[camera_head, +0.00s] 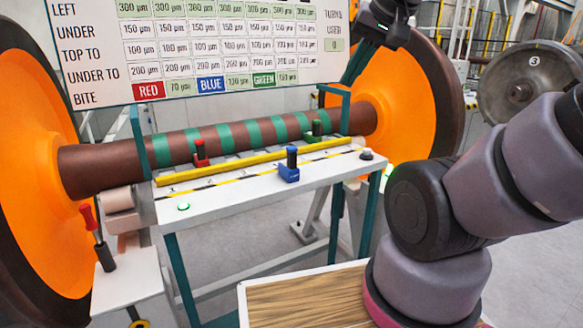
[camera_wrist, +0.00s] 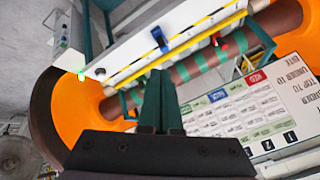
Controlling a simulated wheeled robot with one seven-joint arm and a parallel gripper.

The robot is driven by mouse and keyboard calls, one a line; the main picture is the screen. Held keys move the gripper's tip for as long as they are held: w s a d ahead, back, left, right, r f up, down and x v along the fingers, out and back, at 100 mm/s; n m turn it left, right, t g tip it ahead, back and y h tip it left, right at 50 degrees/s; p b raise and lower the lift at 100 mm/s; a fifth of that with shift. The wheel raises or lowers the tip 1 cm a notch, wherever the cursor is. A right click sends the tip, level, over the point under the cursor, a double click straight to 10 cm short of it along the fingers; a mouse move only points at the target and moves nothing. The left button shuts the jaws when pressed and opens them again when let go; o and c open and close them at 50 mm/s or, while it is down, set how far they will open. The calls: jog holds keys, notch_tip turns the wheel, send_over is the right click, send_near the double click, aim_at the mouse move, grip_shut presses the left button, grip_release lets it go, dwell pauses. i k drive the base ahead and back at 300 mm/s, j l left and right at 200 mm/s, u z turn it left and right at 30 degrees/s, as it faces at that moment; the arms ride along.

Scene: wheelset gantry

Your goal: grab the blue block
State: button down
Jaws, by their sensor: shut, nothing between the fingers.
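The blue block (camera_head: 289,171) stands upright on the white table (camera_head: 235,198), in front of the yellow rail. It has a dark upper part. In the wrist view the blue block (camera_wrist: 159,38) shows above and a little left of the fingertips, apart from them. My gripper (camera_head: 348,80) is at the upper right of the head view, beside the sign's right edge and above the table. Its dark green fingers (camera_wrist: 161,75) are together with nothing between them.
A red block (camera_head: 200,158) and a green block (camera_head: 316,130) stand behind the yellow rail (camera_head: 250,165), near the striped axle (camera_head: 225,137). Large orange wheels (camera_head: 22,165) flank the table. A sign (camera_head: 200,50) hangs above the axle.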

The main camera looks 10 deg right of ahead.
aim_at(288, 169)
jog(key=k+j, duration=0.1)
jog(key=j, duration=0.4)
jog(key=k+j+z, duration=0.1)
jog(key=j, duration=0.4)
jog(key=k+j, duration=0.15)
jog(key=j, duration=0.3)
